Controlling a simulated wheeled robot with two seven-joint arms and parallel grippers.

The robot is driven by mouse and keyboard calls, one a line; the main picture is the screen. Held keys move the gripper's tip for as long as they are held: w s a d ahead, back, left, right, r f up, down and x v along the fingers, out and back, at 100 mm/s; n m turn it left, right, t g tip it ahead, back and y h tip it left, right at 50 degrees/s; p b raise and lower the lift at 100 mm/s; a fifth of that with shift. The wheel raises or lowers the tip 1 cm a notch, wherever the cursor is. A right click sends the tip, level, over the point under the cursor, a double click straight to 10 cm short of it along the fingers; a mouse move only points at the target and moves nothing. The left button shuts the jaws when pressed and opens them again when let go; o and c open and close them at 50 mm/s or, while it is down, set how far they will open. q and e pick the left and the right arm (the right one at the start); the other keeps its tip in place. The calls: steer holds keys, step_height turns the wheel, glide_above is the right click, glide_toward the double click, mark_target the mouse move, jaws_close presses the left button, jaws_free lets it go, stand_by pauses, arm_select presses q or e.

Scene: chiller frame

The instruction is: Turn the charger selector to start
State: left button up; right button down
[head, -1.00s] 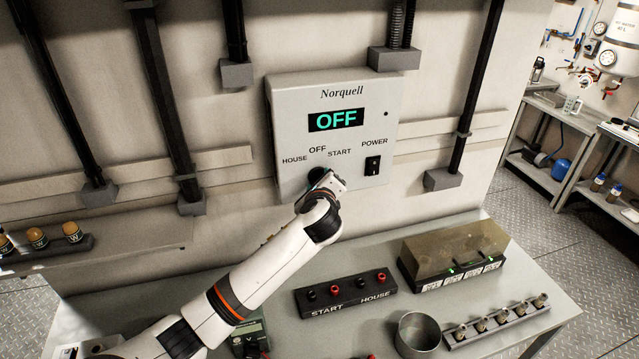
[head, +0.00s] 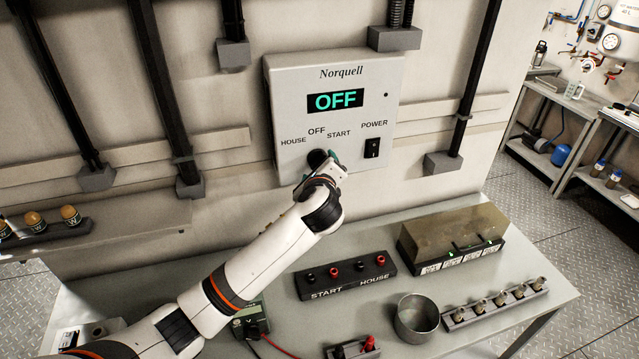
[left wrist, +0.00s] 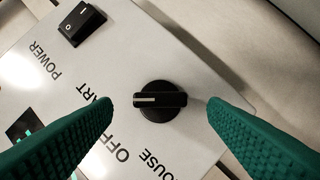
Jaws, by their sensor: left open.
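The charger (head: 290,95) is a pale wall box labelled Norquell, and its display (head: 335,101) reads OFF. Its black selector knob (head: 317,158) sits below the HOUSE, OFF and START labels, partly covered by my left gripper (head: 333,168). In the left wrist view the knob (left wrist: 160,101) lies between the open green fingers of my left gripper (left wrist: 160,115), with a visible gap on each side. The knob's white line points left in that view, toward the partly hidden START lettering. My right gripper is not in view.
A black POWER rocker switch (head: 372,148) is right of the selector. On the bench (head: 450,337) below are a START/HOUSE terminal block (head: 345,276), a metal cup (head: 416,318), a covered box (head: 452,240) and a meter (head: 250,320). Conduits run down the wall.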

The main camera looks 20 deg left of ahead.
arm_select(q)
steer(key=b+v, duration=0.2)
steer(key=v, duration=0.7)
steer(key=shift+s, duration=0.25)
steer(key=shift+f, duration=0.1)
